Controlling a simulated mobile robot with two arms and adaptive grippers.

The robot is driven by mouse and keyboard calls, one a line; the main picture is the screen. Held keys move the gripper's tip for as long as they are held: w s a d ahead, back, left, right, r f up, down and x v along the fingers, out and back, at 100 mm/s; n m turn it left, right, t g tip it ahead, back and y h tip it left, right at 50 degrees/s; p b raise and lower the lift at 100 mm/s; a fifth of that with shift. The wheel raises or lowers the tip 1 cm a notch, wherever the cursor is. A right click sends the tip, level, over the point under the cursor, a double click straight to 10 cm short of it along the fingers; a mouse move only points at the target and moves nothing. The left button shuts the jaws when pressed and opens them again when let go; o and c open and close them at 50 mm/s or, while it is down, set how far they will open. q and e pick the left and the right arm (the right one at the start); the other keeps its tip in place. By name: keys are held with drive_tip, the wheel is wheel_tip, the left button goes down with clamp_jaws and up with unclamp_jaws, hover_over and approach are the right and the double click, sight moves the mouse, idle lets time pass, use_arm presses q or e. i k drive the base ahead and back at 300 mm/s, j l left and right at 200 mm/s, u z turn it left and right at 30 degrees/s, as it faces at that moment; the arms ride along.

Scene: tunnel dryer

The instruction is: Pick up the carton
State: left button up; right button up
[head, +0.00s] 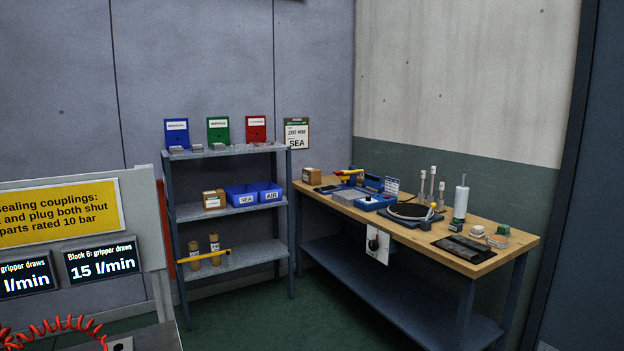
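Two small brown cartons are in the head view. One carton (312,175) sits at the back left end of the wooden workbench (478,262), beside a dark flat item. The other carton (213,200) sits on the middle shelf of the grey shelf unit (190,212), left of two blue bins. I cannot tell which one the task names. Both stand upright and apart from me, across the floor. Neither of my grippers is in view.
Blue bins marked SEA (243,196) and AIR (270,192) sit by the shelf carton. A yellow-handled tool (350,173) and a turntable (410,212) are on the bench. A sign panel (75,216) stands at left. Green floor (270,320) is open in front.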

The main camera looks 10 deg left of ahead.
sight(311, 176)
drive_tip(key=i+l+z, duration=0.15)
drive_tip(key=i+l, duration=0.2)
drive_tip(key=i+l+u, duration=0.1)
drive_tip(key=i+l, duration=0.25)
drive_tip(key=i, duration=0.25)
drive_tip(key=i+l+u, duration=0.1)
drive_tip(key=i+l, duration=0.35)
drive_tip(key=i+j+u, duration=0.15)
drive_tip(key=i+u, duration=0.65)
drive_tip(key=i, duration=0.2)
drive_tip(key=i+l+u, duration=0.15)
drive_tip(key=i+u, duration=0.25)
drive_tip(key=i, duration=0.1)
